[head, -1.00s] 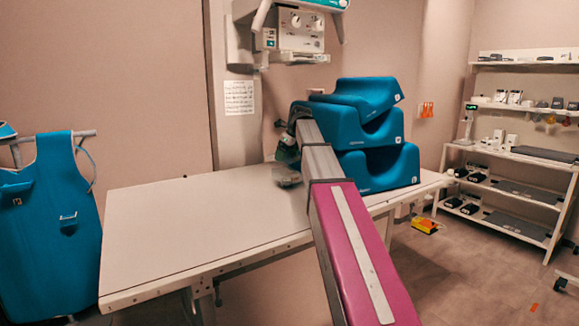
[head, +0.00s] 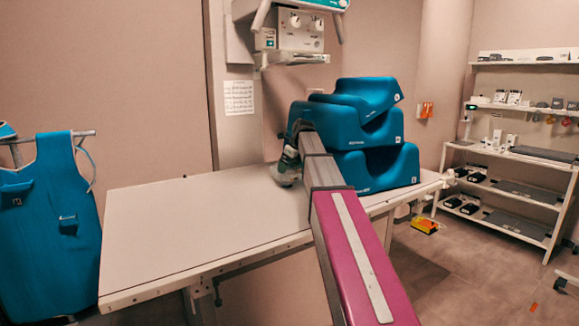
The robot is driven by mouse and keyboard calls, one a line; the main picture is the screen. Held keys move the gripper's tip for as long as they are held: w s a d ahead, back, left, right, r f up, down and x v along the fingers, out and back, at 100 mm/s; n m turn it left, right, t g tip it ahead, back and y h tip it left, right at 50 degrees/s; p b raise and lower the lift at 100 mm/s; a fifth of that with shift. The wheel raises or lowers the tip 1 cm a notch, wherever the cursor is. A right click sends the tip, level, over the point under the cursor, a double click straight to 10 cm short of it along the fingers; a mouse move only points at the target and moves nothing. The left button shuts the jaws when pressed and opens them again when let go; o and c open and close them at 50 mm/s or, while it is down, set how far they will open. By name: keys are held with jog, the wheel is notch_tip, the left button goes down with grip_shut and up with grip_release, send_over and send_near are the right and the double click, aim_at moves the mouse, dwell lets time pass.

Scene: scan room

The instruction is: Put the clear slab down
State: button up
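The white table (head: 190,225) stretches across the middle of the head view. My gripper (head: 287,176) is at the end of my arm, low over the table's back right part, just left of the blue cushions. Its fingers are small and partly hidden by my arm, so I cannot tell whether they are open or shut. A pale, greyish patch shows at the gripper's lower end, close to the tabletop. I cannot make out the clear slab for sure, nor whether anything touches the table.
Stacked blue cushions (head: 375,170) stand on the table's right end, close beside my arm. A blue apron (head: 45,225) hangs at the left. A white shelf rack (head: 510,185) stands at the right, and a yellow item (head: 425,226) lies on the floor. The table's left half is clear.

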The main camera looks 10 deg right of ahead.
jog(key=v, duration=1.2)
jog(key=shift+r, duration=0.1)
dwell(2.2)
